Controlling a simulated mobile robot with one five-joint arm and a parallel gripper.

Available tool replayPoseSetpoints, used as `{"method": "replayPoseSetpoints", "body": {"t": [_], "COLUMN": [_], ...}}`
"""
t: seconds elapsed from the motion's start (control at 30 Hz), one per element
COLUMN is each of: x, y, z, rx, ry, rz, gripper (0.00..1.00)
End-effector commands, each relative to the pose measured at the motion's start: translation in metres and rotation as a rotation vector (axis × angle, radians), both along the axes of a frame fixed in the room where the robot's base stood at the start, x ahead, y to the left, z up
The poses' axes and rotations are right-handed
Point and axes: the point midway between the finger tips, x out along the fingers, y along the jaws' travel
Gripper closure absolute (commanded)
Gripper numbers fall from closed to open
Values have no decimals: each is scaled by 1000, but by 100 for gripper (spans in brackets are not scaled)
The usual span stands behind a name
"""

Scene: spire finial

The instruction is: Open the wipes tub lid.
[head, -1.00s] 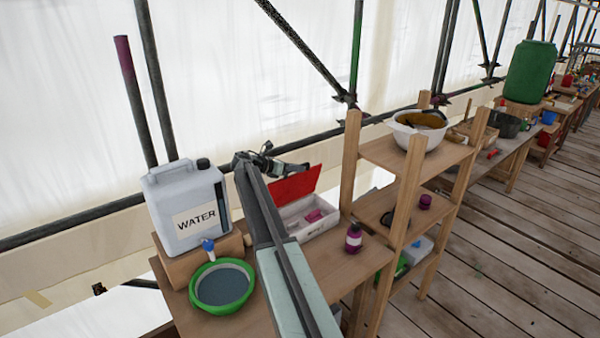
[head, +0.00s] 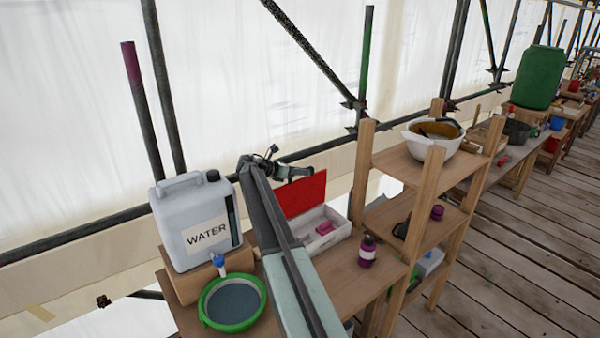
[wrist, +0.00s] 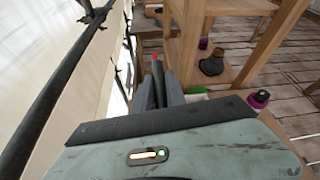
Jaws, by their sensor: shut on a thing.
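A white tub (head: 330,240) with a red lid (head: 308,194) stands on the wooden bench in the head view, partly behind my arm. I take it for the wipes tub; no label shows. The lid stands up at the back, and pink items show inside. My gripper (head: 304,172) is at the lid's top edge, shut on it. In the wrist view my gripper (wrist: 157,70) is narrow, with a small red patch (wrist: 154,56) at its tips. The exact contact is too small to make out.
A water container (head: 192,225) and a green basin (head: 231,303) are left of my arm. A purple bottle (head: 367,251) stands right of the tub. A wooden shelf (head: 428,190) rises further right. Scaffold poles run behind the bench.

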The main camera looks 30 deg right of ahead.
Motion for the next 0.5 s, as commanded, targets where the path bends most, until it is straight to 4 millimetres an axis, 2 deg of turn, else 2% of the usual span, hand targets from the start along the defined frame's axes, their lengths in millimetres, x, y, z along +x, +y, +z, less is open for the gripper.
{"method": "replayPoseSetpoints", "body": {"t": [0.03, 0.07, 0.13, 0.5], "x": [1, 1, 2, 4], "y": [1, 2, 4, 8], "z": [0, 0, 0, 3], "rx": [-2, -2, -1, 1], "ry": [-1, -1, -2, -1], "rz": [0, 1, 4, 9], "gripper": [100, 81, 62, 62]}}
